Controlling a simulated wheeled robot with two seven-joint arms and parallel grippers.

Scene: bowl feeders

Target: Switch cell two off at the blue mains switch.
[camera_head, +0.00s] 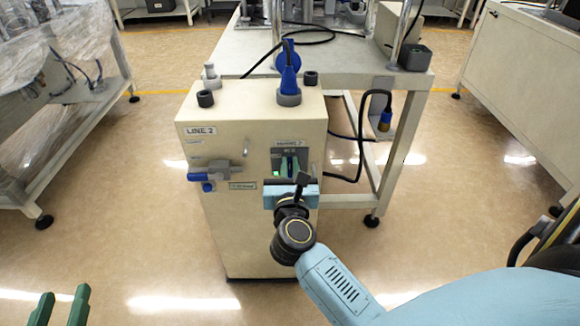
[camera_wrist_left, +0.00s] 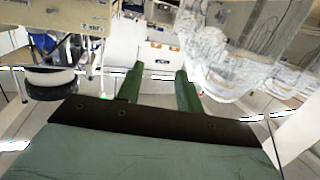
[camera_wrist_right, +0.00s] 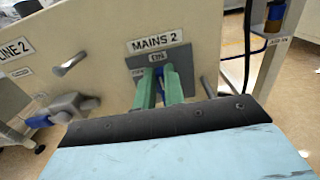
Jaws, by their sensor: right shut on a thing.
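The mains switch panel (camera_wrist_right: 143,60), labelled MAINS 2, is on the cream cabinet (camera_head: 255,125) marked LINE 2. In the right wrist view, an ON label is at its top and an OFF label at its left. The blue switch (camera_wrist_right: 168,70) shows only as a small patch between the green fingers; its exact angle is hidden. My right gripper (camera_wrist_right: 160,80) is shut on this switch; it also shows in front of the panel in the head view (camera_head: 289,167). My left gripper (camera_wrist_left: 158,75) is open and empty, low at the left in the head view (camera_head: 62,304).
A grey fitting with a blue knob (camera_head: 208,176) sticks out left of the panel. A blue handle (camera_head: 288,68) stands on the cabinet top. A table (camera_head: 350,57) with a hanging black cable is behind. Plastic-wrapped equipment (camera_head: 55,55) is at left; the front floor is clear.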

